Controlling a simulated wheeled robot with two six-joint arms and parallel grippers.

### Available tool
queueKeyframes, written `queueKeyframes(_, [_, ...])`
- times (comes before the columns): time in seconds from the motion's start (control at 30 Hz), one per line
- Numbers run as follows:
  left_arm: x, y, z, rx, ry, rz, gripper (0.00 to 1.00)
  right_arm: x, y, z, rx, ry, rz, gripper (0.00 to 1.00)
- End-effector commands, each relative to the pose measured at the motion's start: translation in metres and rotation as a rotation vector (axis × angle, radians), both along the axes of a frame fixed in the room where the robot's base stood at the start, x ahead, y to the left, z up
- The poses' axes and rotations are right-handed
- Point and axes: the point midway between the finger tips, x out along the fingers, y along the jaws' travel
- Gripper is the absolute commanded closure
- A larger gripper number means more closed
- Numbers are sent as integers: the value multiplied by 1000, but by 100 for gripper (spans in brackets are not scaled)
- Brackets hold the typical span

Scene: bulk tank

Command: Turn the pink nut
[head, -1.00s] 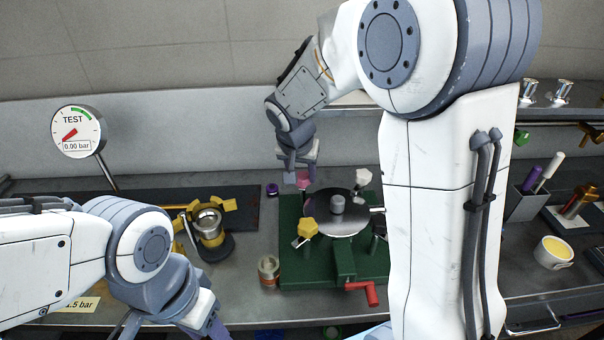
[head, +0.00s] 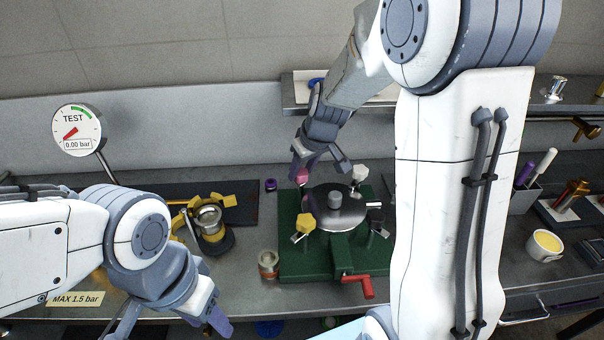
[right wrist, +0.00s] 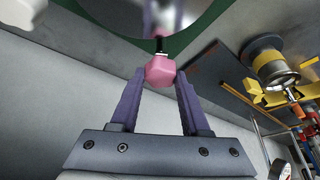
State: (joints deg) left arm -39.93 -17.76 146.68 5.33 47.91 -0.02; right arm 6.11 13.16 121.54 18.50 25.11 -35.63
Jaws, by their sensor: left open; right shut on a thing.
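The pink nut (head: 301,176) stands at the back left edge of the round steel lid (head: 350,212) on the green base (head: 300,262). My right gripper (head: 318,164) reaches down to it from behind the lid. In the right wrist view the pink nut (right wrist: 160,70) sits between the two purple fingertips, on a dark stud, and the jaws are shut on it. A yellow nut (head: 307,224) and a white nut (head: 360,173) stand around the same lid. My left gripper (head: 172,328) is open and empty at the front left, its tips partly cut off by the frame.
A test gauge (head: 77,130) at the left reads 0.00 bar. A yellow-clamped fitting (head: 210,222) and a small jar (head: 268,264) stand left of the base. A red crank handle (head: 358,284) sticks out in front. A shelf is behind; a cup (head: 546,245) stands right.

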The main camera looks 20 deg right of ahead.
Motion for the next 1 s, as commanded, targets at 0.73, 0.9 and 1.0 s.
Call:
queueKeyframes(0.73, [0, 0, -32, 0, 0, 0, 50, -1, -1, -1, -2, 5, 173, 100])
queueKeyframes(0.9, [0, 0, -32, 0, 0, 0, 50, -1, -1, -1, -2, 5, 173, 50])
queueKeyframes(1.0, [0, 0, -32, 0, 0, 0, 50, -1, -1, -1, -1, 5, 172, 24])
